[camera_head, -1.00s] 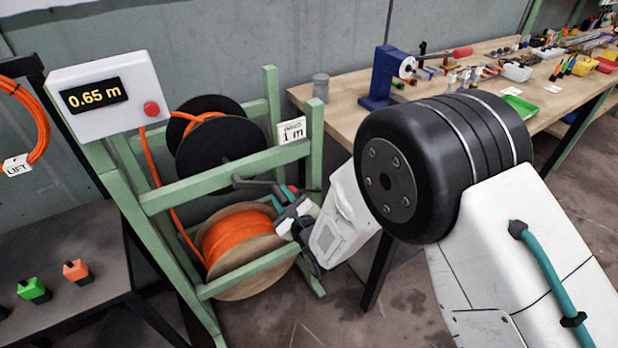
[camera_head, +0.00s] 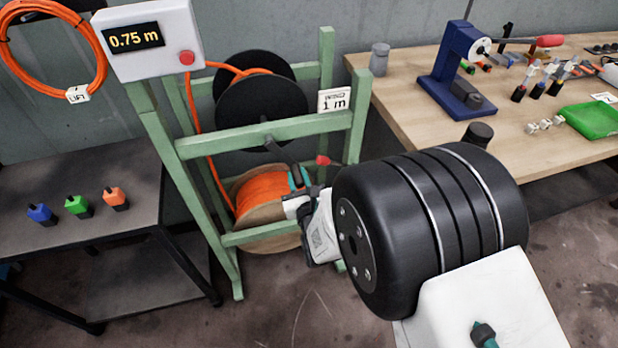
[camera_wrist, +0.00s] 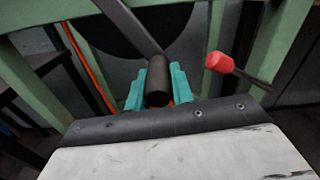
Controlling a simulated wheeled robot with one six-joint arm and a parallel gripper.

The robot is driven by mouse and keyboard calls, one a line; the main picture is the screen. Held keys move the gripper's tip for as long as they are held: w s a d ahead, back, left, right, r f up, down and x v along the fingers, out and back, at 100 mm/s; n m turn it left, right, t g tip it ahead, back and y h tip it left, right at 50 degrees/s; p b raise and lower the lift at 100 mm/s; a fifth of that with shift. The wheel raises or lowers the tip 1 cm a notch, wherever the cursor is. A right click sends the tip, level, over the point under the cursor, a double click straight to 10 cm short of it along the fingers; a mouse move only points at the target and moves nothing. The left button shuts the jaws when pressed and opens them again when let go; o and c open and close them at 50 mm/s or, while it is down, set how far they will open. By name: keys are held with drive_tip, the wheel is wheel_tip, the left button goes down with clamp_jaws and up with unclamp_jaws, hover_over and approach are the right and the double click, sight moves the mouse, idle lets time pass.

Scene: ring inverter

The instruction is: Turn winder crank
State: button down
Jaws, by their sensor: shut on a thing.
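The winder is a green frame (camera_head: 265,144) with a black reel (camera_head: 262,108) above and a spool of orange cable (camera_head: 259,196) below. The white meter box (camera_head: 150,38) on its top left reads 0.75 m. The crank arm (camera_head: 280,151) runs down and right from the reel's hub to its grip. In the wrist view, my gripper (camera_wrist: 158,88) has teal fingers on both sides of the crank's black handle (camera_wrist: 158,82) and is shut on it. In the head view, my gripper (camera_head: 298,180) is partly hidden by my arm.
A red-tipped lever (camera_wrist: 222,62) stands right of my gripper. A sign (camera_head: 334,100) on the frame reads 1 m. A dark table (camera_head: 130,185) at left bears several coloured blocks. A wooden bench (camera_head: 410,105) with a blue press (camera_head: 455,75) stands at right.

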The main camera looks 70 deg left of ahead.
drive_tip(key=shift+s+a+r, duration=0.3)
drive_tip(key=shift+s+r, duration=0.05)
drive_tip(key=shift+r, duration=0.2)
drive_tip(key=c, duration=1.5)
unclamp_jaws()
drive_tip(key=o, duration=0.3)
drive_tip(key=shift+s, duration=0.15)
drive_tip(key=shift+w+d+f, duration=0.1)
drive_tip(key=shift+w+f, duration=0.05)
drive_tip(key=shift+w, duration=0.05)
drive_tip(key=shift+d, duration=0.4)
drive_tip(key=d, duration=0.4)
drive_tip(key=s+d, duration=0.1)
drive_tip(key=d, duration=0.2)
